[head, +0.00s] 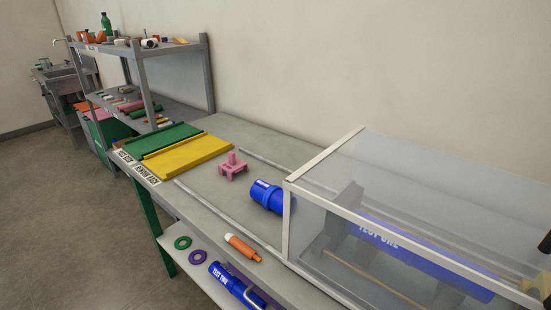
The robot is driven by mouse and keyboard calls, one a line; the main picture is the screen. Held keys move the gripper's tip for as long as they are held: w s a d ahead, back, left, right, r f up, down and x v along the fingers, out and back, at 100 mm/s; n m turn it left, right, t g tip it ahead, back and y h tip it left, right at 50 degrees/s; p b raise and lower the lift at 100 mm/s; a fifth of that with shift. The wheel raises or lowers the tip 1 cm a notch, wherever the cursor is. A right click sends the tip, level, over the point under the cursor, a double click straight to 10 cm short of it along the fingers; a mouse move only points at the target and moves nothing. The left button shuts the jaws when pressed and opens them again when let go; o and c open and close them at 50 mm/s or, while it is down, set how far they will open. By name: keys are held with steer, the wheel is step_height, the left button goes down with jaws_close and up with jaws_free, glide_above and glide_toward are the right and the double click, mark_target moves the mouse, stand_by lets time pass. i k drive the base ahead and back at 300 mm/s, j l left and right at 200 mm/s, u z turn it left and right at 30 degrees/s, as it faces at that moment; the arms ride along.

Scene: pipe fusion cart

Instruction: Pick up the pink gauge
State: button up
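The pink gauge (233,167) is a small block-like piece with short legs and an upright stub on top. It stands on the grey cart top (215,190), just right of the yellow tray and left of a blue pipe piece. Nothing covers it. My gripper cannot be made out in the head view.
Yellow (187,157) and green (160,138) trays lie left of the gauge. A blue pipe piece (266,196) lies to its right, before a clear-walled enclosure (420,185). A metal rail (225,215) runs along the front. An orange-and-white tube (242,247) lies lower down.

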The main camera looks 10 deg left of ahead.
mark_target(234, 164)
steer(key=i+j+z, duration=0.25)
steer(key=j, duration=0.4)
steer(key=j+z, duration=0.3)
steer(key=j, duration=0.3)
steer(key=j+z, duration=0.25)
steer(key=j, duration=0.45)
steer(key=i, duration=0.05)
